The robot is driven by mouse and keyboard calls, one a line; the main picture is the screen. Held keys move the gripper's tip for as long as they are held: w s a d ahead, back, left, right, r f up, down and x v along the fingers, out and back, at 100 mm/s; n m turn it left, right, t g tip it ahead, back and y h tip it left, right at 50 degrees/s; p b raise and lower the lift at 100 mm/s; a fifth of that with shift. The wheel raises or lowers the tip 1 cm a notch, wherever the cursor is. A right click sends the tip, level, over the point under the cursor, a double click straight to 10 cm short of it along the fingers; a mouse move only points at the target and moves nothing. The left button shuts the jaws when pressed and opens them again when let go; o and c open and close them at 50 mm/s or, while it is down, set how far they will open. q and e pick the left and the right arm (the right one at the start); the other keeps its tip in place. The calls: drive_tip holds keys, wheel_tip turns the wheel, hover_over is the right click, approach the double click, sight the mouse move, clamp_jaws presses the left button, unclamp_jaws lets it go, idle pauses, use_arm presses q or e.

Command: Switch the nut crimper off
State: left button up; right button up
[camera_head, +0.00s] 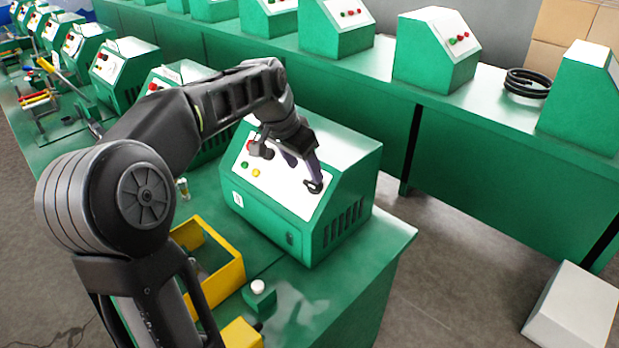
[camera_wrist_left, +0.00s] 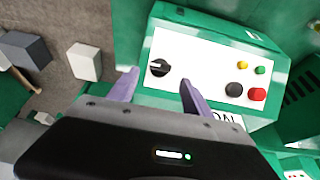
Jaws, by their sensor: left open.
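The nut crimper is a green box (camera_head: 350,160) with a sloped white panel, and it stands on the green bench. In the left wrist view, its panel (camera_wrist_left: 205,62) carries a black rotary switch (camera_wrist_left: 159,68) with a white pointer mark that lies roughly sideways in the picture. My left gripper (camera_head: 302,170) is open over the panel. In the left wrist view, its two purple-grey fingers (camera_wrist_left: 158,82) lie on either side of the switch, slightly short of it in the picture. I cannot tell whether they touch the panel. My right gripper is not in view.
A red button (camera_wrist_left: 257,94), a black button (camera_wrist_left: 234,89), a yellow button (camera_wrist_left: 242,65) and a green one (camera_wrist_left: 260,70) share the panel. A yellow bin (camera_head: 228,278) and a small green box with a white button (camera_head: 259,288) are close in front. More green machines line both benches.

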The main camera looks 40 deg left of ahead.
sight(310, 182)
use_arm(q)
drive_tip(key=shift+p+x, duration=0.4)
drive_tip(key=shift+x, duration=2.35)
clamp_jaws()
